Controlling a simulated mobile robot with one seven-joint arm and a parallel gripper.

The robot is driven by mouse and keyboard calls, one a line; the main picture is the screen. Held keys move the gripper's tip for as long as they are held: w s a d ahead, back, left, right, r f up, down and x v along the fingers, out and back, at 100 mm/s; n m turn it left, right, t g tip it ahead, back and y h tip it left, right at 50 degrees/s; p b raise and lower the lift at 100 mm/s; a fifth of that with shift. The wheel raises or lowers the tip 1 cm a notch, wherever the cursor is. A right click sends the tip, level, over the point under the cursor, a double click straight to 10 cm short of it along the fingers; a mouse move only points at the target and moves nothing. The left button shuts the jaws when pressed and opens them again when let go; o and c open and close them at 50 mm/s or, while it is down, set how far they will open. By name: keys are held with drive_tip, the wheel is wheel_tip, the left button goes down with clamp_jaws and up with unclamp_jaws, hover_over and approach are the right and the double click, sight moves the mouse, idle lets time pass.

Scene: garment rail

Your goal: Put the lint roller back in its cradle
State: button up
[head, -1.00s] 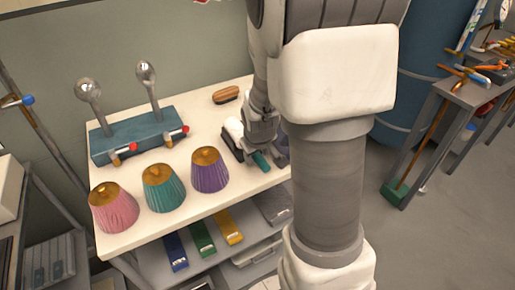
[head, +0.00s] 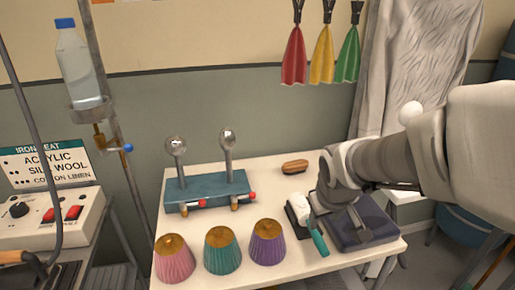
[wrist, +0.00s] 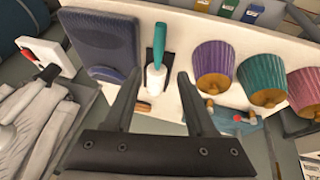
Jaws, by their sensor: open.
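The lint roller has a white roller (head: 300,207) and a teal handle (head: 320,242). It lies over a small black cradle (head: 293,222) on the white table, with its handle pointing to the front. In the wrist view the white roller (wrist: 155,82) and teal handle (wrist: 161,38) show ahead of the fingers, with the black cradle (wrist: 150,60) beneath. I cannot tell exactly how the roller is seated. My gripper (head: 336,205) is open and empty, just right of the roller in the head view. In the wrist view its fingers (wrist: 159,76) stand apart with nothing held between them.
A dark blue pad (head: 365,232) lies to the right of the cradle. Pink, teal and purple pleated shades (head: 222,252) stand front left. A blue stand (head: 207,190) with metal knobs and a wooden brush (head: 294,167) are behind. Colored cloths (head: 321,55) hang above.

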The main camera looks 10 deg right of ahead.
drive_tip(key=s+a+r+t+y, duration=0.1)
drive_tip(key=s+a+r+y, duration=0.1)
drive_tip(key=s+a+r, duration=0.6)
drive_tip(key=s+a, duration=0.1)
drive_tip(key=s, duration=0.2)
drive_tip(key=shift+s+a+r+m, duration=0.2)
drive_tip(key=shift+s+a+m, duration=0.05)
drive_tip(key=shift+s+m, duration=0.15)
